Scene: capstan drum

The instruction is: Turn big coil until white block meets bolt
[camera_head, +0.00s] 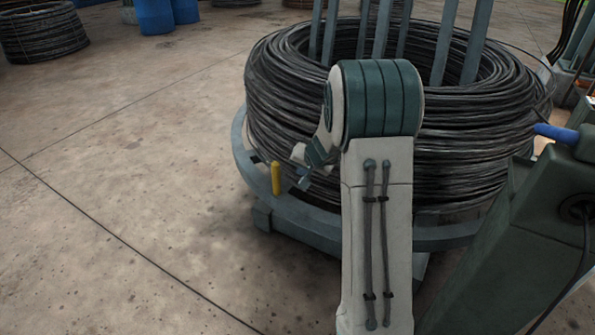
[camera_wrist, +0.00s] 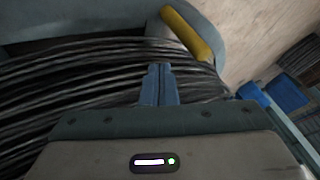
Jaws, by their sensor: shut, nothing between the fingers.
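The big coil (camera_head: 290,105) of dark wire sits on a grey-green round turntable (camera_head: 240,150), with several upright posts inside it. A yellow peg (camera_head: 275,178) stands up from the turntable rim at the front left. My gripper (camera_head: 303,184) is beside the peg, just to its right, close to the coil's side. In the wrist view my gripper (camera_wrist: 158,70) has its fingers together and empty, with coil wire (camera_wrist: 80,80) behind them. The yellow peg (camera_wrist: 188,33) is just beyond the fingertips, not between them. I cannot make out the white block or the bolt with certainty.
A dark green machine housing (camera_head: 510,240) with a blue-ended handle (camera_head: 556,133) stands close at the right. Another wire coil (camera_head: 43,35) and blue drums (camera_head: 154,15) are at the back left. The concrete floor (camera_head: 120,180) at left is clear.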

